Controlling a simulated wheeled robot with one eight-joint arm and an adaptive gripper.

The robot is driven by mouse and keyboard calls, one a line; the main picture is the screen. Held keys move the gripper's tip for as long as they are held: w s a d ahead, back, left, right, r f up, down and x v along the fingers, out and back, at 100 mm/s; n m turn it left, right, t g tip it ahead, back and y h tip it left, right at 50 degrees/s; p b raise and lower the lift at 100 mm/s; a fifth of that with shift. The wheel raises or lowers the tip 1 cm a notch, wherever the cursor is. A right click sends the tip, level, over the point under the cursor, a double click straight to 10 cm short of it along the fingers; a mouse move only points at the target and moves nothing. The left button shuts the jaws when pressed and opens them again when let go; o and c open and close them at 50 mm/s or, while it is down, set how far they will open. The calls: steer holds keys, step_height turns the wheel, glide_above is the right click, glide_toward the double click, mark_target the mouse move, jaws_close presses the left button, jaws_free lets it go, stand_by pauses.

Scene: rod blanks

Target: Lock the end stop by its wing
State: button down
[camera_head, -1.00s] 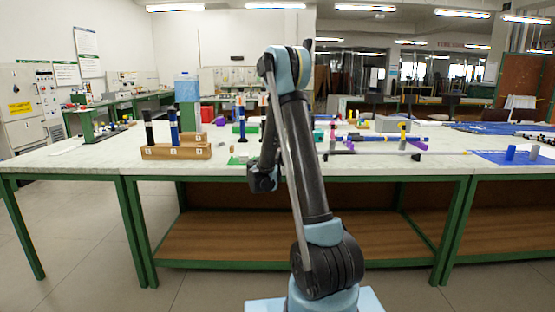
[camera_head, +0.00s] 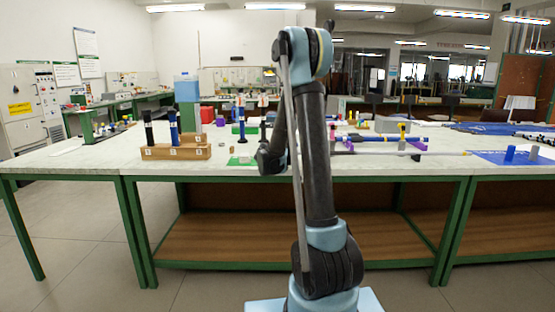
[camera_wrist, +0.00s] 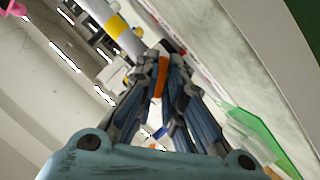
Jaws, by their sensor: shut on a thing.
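In the wrist view my gripper (camera_wrist: 162,68) is shut on an upright orange piece (camera_wrist: 161,78), which looks like the end stop's wing. The fingers hide much of it, and I cannot tell whether it is turned to its locked side. Just beyond the fingertips is a rod with a yellow band (camera_wrist: 124,39) and pale grey parts, running to the upper left. The end stop's body cannot be made out clearly. In the head view my arm hides the gripper tips and the place where they hold.
A wooden block with upright rods (camera_head: 176,152) stands at the table's left. A green mat (camera_head: 241,161) lies by my wrist. Right of my arm are blue rods (camera_head: 372,138), a long grey rod (camera_head: 440,153) and a blue mat (camera_head: 500,158). The front left tabletop is clear.

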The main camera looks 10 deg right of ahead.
steer(key=m+y, duration=0.1)
steer(key=m, duration=0.1)
steer(key=m+y, duration=0.2)
steer(key=shift+d+m, duration=0.2)
steer(key=shift+m, duration=0.1)
steer(key=shift+y, duration=0.3)
stand_by(0.4)
steer(key=c, duration=1.7)
jaws_free()
steer(key=v, duration=1.1)
steer(key=shift+s, duration=0.35)
steer(key=shift+a+r, duration=0.1)
steer(key=shift+r, duration=0.05)
steer(key=shift+s, duration=0.1)
